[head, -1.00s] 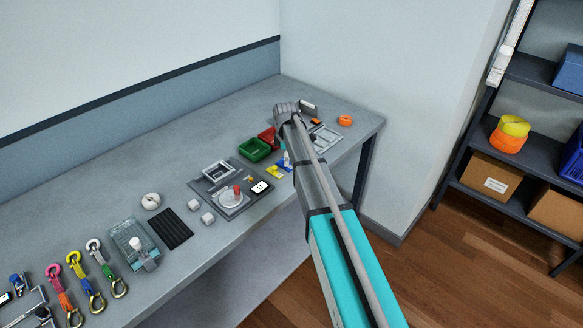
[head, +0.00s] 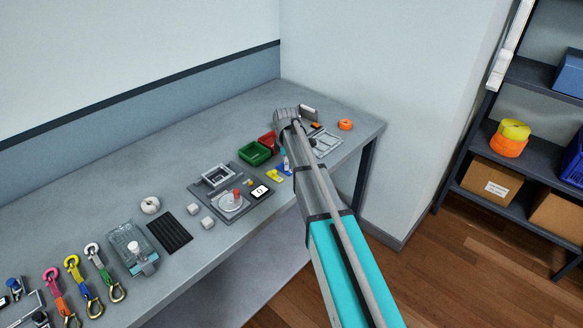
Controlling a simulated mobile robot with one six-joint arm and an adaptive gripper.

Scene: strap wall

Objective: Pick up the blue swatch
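A small blue patch (head: 285,169), which looks like the blue swatch, lies on the grey workbench beside a yellow swatch (head: 273,175). My arm covers part of the area just right of it. My wrist is bent over the bench near the red bin. My gripper's fingers are hidden behind my own arm, so I cannot see whether they are open or what they touch.
A green bin (head: 254,153) and a red bin (head: 267,140) stand behind the swatches. A scale (head: 230,204) sits to the left. A grey tray (head: 326,142) and an orange roll (head: 345,124) are at the right. The bench's front edge is close.

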